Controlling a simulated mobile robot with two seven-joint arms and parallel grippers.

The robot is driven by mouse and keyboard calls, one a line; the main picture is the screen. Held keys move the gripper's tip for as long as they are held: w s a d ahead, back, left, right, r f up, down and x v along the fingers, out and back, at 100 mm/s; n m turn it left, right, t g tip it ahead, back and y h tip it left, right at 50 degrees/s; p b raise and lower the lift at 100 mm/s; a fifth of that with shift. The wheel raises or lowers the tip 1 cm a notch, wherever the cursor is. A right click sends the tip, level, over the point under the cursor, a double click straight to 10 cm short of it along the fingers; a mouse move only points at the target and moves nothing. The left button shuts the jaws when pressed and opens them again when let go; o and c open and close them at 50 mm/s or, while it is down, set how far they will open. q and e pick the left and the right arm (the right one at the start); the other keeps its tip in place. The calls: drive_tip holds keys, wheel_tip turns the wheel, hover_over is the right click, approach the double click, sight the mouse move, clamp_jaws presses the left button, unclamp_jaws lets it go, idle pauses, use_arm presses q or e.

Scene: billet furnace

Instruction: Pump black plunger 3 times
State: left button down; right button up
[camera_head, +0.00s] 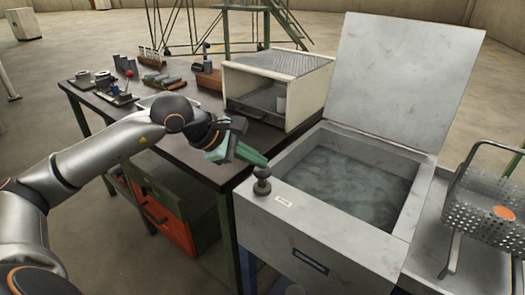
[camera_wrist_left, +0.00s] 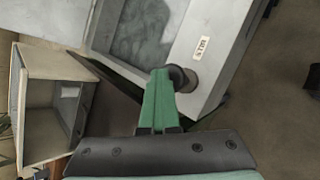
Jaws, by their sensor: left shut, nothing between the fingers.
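The black plunger (camera_head: 262,182) is a round dark knob on a short stem. It stands upright on the near left corner of the grey tank's (camera_head: 318,217) rim, beside a small white label. My left gripper (camera_head: 262,160) has green fingers that are closed together and empty. Its tips are just above and behind the knob in the head view. In the left wrist view the closed fingertips (camera_wrist_left: 160,76) overlap the left side of the plunger (camera_wrist_left: 186,79). I cannot tell whether they touch it. My right gripper is not in view.
The tank holds murky grey liquid (camera_head: 350,185), and its lid (camera_head: 405,80) stands open behind. A perforated metal basket (camera_head: 490,205) is at the right. A dark workbench (camera_head: 185,130) with tools and a cream open-fronted box (camera_head: 280,75) stand at the left and back.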

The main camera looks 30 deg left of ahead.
sight(257, 170)
use_arm(q)
drive_tip(key=shift+s+f, duration=0.1)
drive_tip(key=shift+f, duration=0.2)
wheel_tip(257, 170, up, 6)
drive_tip(key=p, duration=0.5)
drive_tip(key=shift+r, duration=0.2)
idle(2.0)
